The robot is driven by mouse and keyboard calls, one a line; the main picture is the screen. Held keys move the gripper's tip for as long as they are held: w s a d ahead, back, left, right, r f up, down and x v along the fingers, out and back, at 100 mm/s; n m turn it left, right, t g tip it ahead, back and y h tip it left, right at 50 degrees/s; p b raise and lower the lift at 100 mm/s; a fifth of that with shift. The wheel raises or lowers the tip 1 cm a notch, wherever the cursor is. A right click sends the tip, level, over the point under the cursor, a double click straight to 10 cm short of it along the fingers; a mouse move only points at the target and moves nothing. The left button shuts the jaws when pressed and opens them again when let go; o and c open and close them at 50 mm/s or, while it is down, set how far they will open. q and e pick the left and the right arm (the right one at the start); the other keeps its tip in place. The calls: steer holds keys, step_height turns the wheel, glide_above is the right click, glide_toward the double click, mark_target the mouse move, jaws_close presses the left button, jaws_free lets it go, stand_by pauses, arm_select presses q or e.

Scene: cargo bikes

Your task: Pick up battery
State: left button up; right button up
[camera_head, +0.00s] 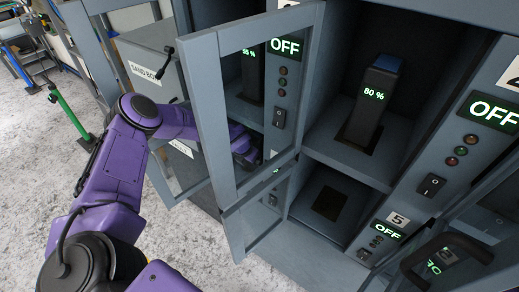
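A dark upright battery (372,105) with a blue top and a green "80 %" display stands in the open upper compartment of the grey cabinet. A second battery (249,75), seen through the glass of an open door (228,115), shows a green percentage in the compartment to the left. My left arm reaches in from the left behind that door. Its end, with my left gripper (246,153), shows through the glass, low and left of the 80 % battery and apart from it. Its fingers are too obscured to tell open from shut. My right gripper is not in view.
The lower compartment (330,205) looks empty, with a dark slot in its floor. Panels with OFF displays and switches flank the bays. A dark handle (445,258) is at lower right. A box marked SAND BOX (148,65) and a green post (72,115) stand left.

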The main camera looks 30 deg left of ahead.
arm_select(q)
steer(key=shift+f, duration=0.1)
stand_by(0.4)
jaws_close()
steer(key=shift+w, duration=0.2)
